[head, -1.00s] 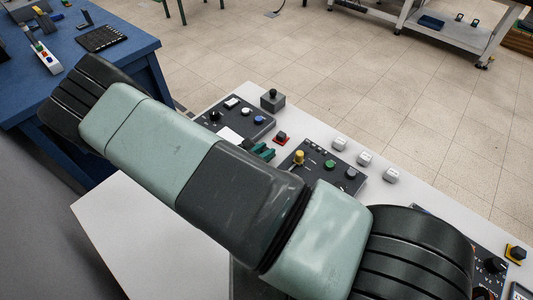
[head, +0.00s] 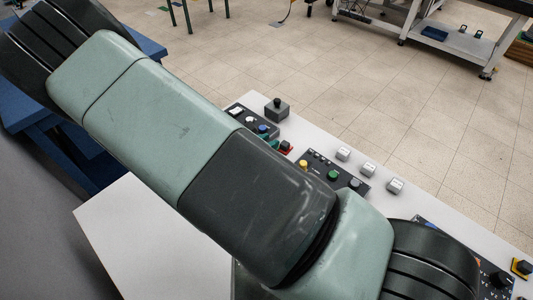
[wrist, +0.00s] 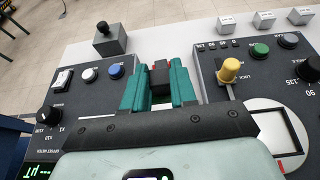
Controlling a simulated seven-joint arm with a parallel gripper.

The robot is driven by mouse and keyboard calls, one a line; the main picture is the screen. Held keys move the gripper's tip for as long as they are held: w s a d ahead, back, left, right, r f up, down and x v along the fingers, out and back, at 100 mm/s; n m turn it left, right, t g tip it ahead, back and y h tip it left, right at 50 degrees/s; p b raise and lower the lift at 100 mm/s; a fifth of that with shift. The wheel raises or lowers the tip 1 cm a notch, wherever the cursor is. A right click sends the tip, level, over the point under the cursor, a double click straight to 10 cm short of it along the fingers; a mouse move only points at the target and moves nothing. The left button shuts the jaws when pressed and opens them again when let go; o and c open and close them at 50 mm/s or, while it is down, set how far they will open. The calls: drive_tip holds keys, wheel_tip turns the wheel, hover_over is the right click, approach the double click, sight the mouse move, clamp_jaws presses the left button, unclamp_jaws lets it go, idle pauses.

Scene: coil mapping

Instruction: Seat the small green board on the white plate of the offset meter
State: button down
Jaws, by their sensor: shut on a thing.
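My gripper (wrist: 159,88) has two teal fingers, which stand close together in the wrist view. They are shut, but the small green board cannot be made out as a separate shape between them. The offset meter (wrist: 42,110) is the dark panel left of the fingers, with a black knob, a white switch, and white and blue buttons. In the head view its far end (head: 236,111) shows behind my arm. Its white plate is hidden. The fingers are at the right side of this panel, and whether they touch it cannot be told.
A second dark panel (wrist: 236,92) with a yellow knob (wrist: 229,70) and a white-framed square is close on the right. A grey box with a black knob (head: 277,110) and several white blocks line the far edge.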

drive_tip(key=w+a+r, duration=0.2)
drive_tip(key=w+a, duration=0.2)
drive_tip(key=a, duration=0.8)
drive_tip(key=shift+w+a+f, duration=0.1)
drive_tip(key=shift+f, duration=1.35)
drive_tip(key=shift+w+a+f, duration=0.1)
drive_tip(key=shift+f, duration=1.3)
drive_tip(key=shift+f, duration=0.5)
drive_tip(key=shift+c, duration=1.7)
unclamp_jaws()
drive_tip(key=shift+r, duration=0.15)
